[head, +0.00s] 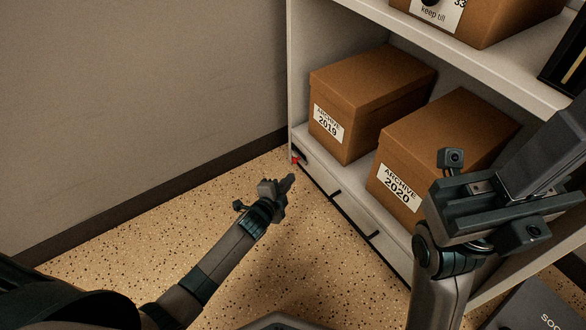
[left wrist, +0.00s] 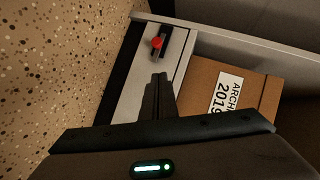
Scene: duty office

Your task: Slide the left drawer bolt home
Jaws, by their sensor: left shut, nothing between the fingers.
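The left drawer bolt is a dark fitting with a red knob (head: 295,160), low at the left end of the shelf unit's base. In the left wrist view the red knob (left wrist: 158,43) sits on its black plate near the end of the pale drawer front (left wrist: 140,90). My left gripper (head: 291,178) is shut and empty, its tips just short of the knob and apart from it. Its closed fingers (left wrist: 159,78) point towards the knob in the wrist view. My right gripper (head: 530,165) is at the right, in front of the shelf; its finger gap cannot be made out.
Archive boxes marked 2019 (head: 365,95) and 2020 (head: 440,140) stand on the lower shelf above the drawers. Another box (head: 490,20) is on the shelf above. A dark box (head: 535,310) is at the bottom right. The speckled floor (head: 120,240) at the left is clear.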

